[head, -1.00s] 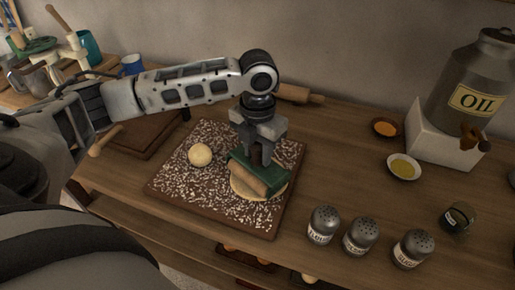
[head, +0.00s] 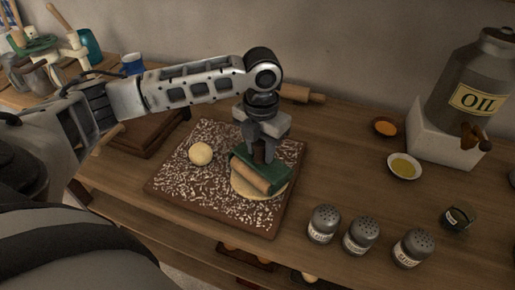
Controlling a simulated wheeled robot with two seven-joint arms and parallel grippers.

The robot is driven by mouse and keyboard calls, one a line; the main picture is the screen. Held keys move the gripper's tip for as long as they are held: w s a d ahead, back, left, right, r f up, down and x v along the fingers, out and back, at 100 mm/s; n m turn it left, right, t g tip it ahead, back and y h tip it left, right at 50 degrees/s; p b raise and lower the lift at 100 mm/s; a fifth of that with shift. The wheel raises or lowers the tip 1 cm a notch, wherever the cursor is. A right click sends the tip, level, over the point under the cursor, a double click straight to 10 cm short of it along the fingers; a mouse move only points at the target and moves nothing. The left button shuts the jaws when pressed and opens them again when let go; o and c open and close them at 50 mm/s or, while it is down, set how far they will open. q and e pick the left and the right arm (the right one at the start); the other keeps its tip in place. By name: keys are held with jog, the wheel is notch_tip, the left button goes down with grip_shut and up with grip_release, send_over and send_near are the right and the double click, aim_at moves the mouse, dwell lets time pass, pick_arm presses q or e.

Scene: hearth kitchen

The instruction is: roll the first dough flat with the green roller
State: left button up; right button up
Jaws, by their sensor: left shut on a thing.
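My left gripper (head: 262,150) points down and is shut on the green roller (head: 256,171), a green holder with a wooden cylinder. The roller rests over a flattened round of dough (head: 273,191) and hides part of it. This dough lies on the right part of a brown board (head: 222,221) sprinkled with white flour. A second dough, a pale round ball (head: 201,153), sits on the board to the left of the roller. My right gripper does not show.
Several shakers (head: 359,235) stand at the front right of the counter. Small bowls (head: 404,166) and an oil can (head: 472,85) on a white block are farther right. A wooden rolling pin (head: 301,94) lies behind my gripper. A darker board (head: 152,133) lies at left.

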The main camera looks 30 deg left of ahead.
pick_arm(q)
jog(key=shift+f, duration=0.1)
jog(key=shift+s+a, duration=0.1)
jog(key=shift+s, duration=0.55)
jog(key=shift+w, duration=0.85)
jog(key=shift+s, duration=0.95)
jog(key=shift+w, duration=0.85)
jog(key=shift+s, duration=0.75)
jog(key=shift+r, duration=3.7)
